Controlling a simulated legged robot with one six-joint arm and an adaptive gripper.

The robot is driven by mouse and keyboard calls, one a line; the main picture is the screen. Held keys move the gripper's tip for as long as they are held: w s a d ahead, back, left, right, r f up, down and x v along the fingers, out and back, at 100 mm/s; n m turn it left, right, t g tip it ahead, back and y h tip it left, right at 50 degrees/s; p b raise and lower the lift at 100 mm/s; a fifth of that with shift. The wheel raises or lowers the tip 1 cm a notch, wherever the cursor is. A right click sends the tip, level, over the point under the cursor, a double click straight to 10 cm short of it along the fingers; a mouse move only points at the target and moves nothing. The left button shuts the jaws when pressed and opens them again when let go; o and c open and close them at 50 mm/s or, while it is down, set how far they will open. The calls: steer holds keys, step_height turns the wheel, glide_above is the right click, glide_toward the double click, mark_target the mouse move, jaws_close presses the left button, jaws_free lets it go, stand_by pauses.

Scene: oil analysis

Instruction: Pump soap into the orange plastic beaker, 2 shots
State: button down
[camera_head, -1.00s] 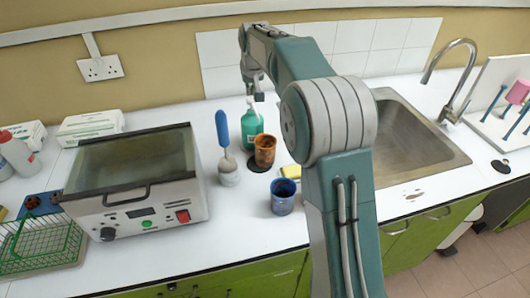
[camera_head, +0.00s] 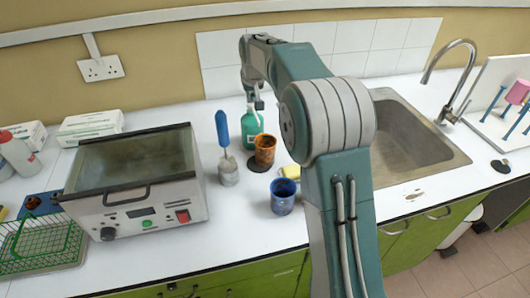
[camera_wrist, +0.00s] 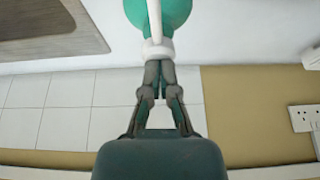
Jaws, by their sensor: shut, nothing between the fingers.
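The green soap bottle (camera_head: 251,128) stands upright on the counter against the back, with its white pump top mostly hidden behind my gripper in the head view. The orange plastic beaker (camera_head: 264,152), stained dark, stands just in front of it on a dark round patch. My gripper (camera_head: 259,104) is shut and empty, pointing down at the top of the bottle. In the wrist view, the closed fingertips (camera_wrist: 160,66) are at the white pump head (camera_wrist: 157,48), above the green bottle (camera_wrist: 180,10). Whether they touch or press it I cannot tell.
A blue-handled brush in a pale cup (camera_head: 228,172) stands left of the beaker. A blue cup (camera_head: 282,197) and a yellow sponge (camera_head: 290,172) are in front and right. A heating bath (camera_head: 150,212) stands left, the sink (camera_head: 410,150) right.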

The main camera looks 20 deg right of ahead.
steer(key=shift+f, duration=0.15)
steer(key=shift+r, duration=1.85)
steer(key=shift+f, duration=0.15)
steer(key=shift+f, duration=1.75)
steer(key=shift+r, duration=1.9)
